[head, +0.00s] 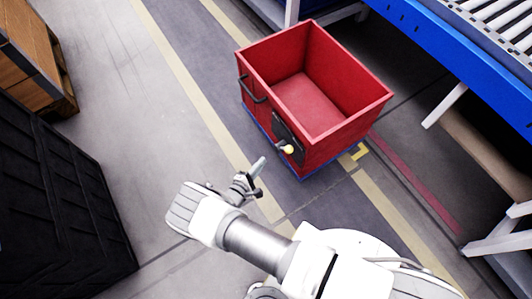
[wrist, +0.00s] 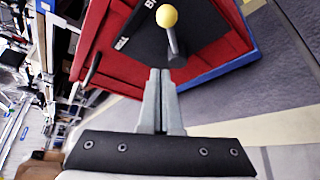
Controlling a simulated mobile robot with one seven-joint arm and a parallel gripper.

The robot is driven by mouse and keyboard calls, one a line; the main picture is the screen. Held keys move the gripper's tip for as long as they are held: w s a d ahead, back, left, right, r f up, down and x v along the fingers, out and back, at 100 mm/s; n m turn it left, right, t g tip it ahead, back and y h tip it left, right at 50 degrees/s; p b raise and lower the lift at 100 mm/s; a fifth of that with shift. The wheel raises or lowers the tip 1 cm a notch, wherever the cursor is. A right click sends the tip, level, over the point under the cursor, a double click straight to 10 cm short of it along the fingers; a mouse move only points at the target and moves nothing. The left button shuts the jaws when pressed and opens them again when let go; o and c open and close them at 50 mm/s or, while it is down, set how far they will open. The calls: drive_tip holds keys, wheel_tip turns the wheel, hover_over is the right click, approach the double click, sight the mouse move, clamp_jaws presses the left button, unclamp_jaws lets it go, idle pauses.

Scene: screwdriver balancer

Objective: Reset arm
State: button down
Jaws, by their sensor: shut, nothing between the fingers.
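My gripper (head: 259,166) is shut and empty at the end of my white and grey arm in the head view. In the wrist view its two grey fingers (wrist: 159,74) are together, their tips pointing at the red cart. The red cart (head: 345,133) is an open, empty bin, up and to the right of my gripper. A dark panel (wrist: 143,46) on its front carries a lever with a yellow knob (wrist: 167,16), which also shows in the head view (head: 288,149). The gripper looks apart from the lever, though in the wrist view the fingertips appear just below the lever's base.
A blue-sided roller conveyor (head: 450,55) runs along the upper right. A black crate (head: 60,200) stands at left, with wooden boxes (head: 30,55) above it. The grey floor (head: 150,110) between crate and cart is clear. A dark handle (head: 252,90) sticks out from the cart.

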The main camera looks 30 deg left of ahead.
drive_tip(key=shift+s, duration=0.25)
idle(0.4)
